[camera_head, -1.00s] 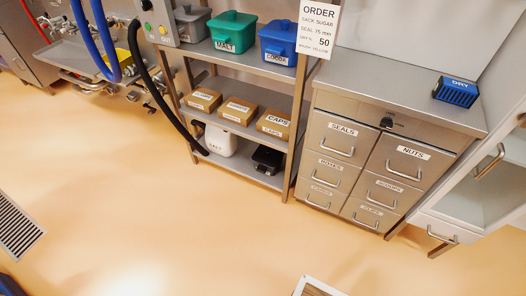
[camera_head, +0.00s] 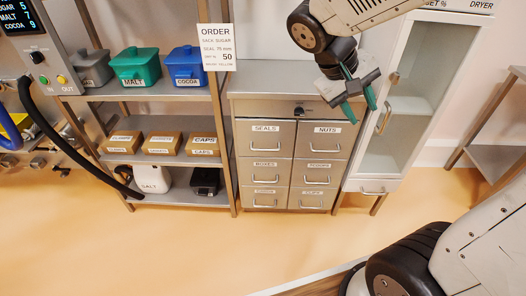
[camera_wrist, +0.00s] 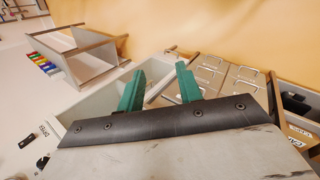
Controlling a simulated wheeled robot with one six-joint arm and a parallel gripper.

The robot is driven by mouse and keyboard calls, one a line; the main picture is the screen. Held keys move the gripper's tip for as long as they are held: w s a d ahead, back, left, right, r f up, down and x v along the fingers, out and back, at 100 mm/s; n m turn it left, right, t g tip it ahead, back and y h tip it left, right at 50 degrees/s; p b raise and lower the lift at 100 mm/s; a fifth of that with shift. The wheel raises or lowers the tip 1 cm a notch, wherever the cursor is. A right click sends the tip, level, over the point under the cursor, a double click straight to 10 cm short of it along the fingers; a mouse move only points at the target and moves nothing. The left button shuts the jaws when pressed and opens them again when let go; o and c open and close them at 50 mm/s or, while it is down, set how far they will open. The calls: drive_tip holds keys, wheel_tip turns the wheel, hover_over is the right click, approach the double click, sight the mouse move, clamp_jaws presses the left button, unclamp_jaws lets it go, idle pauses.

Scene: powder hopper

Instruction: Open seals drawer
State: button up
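The seals drawer (camera_head: 250,139) is the upper left drawer of a grey metal cabinet, labelled SEALS, with a bar handle (camera_head: 265,148). It looks shut, flush with its neighbours. My gripper (camera_head: 361,112) hangs above and to the right of it, in front of the cabinet's right end, apart from the handle. Its green fingers are spread and empty; they also show apart in the wrist view (camera_wrist: 160,88). The wrist view shows several drawer fronts with handles (camera_wrist: 211,72) beyond the fingers, but their labels cannot be read there.
A black knob (camera_head: 299,111) sits on the strip above the drawers. The nuts drawer (camera_head: 322,141) is right of the seals drawer. A shelf rack (camera_head: 160,92) stands left, and a white glass-doored cabinet (camera_head: 388,178) stands close on the right. The floor in front is clear.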

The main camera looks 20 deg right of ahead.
drive_tip(key=w+f+n+t+h, duration=0.2)
drive_tip(key=w+f+h, duration=0.45)
drive_tip(key=w, duration=0.75)
drive_tip(key=n+t, duration=0.6)
drive_tip(key=t, duration=0.2)
hover_over(265, 150)
drive_tip(key=s, duration=0.6)
wheel_tip(265, 150, down, 23)
drive_tip(key=a+f+n+t+y, duration=0.3)
drive_tip(key=a+f+t, duration=0.15)
drive_tip(key=f, duration=0.75)
drive_tip(key=shift+g, duration=0.45)
drive_tip(key=x, duration=0.8)
drive_tip(key=shift+w+a+r, duration=0.1)
drive_tip(key=shift+w+a, duration=0.1)
drive_tip(key=shift+w, duration=0.05)
clamp_jaws()
